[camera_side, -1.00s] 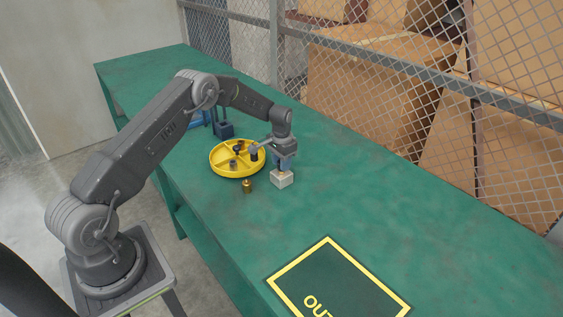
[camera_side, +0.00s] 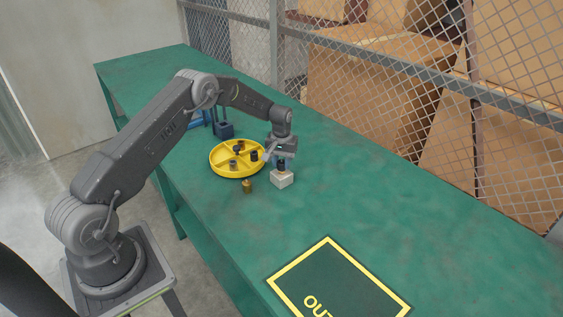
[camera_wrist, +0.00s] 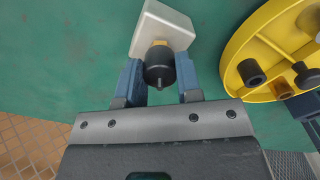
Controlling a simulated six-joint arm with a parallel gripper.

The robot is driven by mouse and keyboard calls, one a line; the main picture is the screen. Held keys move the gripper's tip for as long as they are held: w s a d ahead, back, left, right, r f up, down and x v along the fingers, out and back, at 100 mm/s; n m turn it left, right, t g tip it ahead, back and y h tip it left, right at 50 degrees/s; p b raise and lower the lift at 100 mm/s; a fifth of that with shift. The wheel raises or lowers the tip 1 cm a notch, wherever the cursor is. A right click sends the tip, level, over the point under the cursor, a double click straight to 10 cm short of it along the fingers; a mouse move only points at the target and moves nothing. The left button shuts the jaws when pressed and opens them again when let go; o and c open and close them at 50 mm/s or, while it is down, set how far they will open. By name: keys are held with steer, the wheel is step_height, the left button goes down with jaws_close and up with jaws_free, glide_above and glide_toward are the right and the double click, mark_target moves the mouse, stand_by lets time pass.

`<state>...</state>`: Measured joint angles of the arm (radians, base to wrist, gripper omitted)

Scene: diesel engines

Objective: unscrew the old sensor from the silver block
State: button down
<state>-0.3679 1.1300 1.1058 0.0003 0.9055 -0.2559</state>
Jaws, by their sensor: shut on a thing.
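The silver block (camera_side: 281,180) sits on the green bench beneath my gripper; it also shows at the top of the wrist view (camera_wrist: 160,25). The old sensor (camera_wrist: 159,70) has a black body with a brass-coloured collar against the block. It also shows as a dark shape above the block in the side view (camera_side: 282,165). My gripper (camera_wrist: 161,80) has its blue fingers on both sides of the black body and is shut on it. The threads are hidden.
A yellow round divided tray (camera_side: 228,172) with several small dark parts stands left of the block. A small brass part (camera_side: 247,186) stands on the bench in front of it. A blue holder (camera_side: 223,130) is behind the tray. A yellow-framed area (camera_side: 328,240) lies at the front right.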

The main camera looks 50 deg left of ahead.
mark_target(282, 161)
steer(key=n, duration=0.7)
steer(key=shift+r, duration=0.2)
steer(key=shift+r, duration=3)
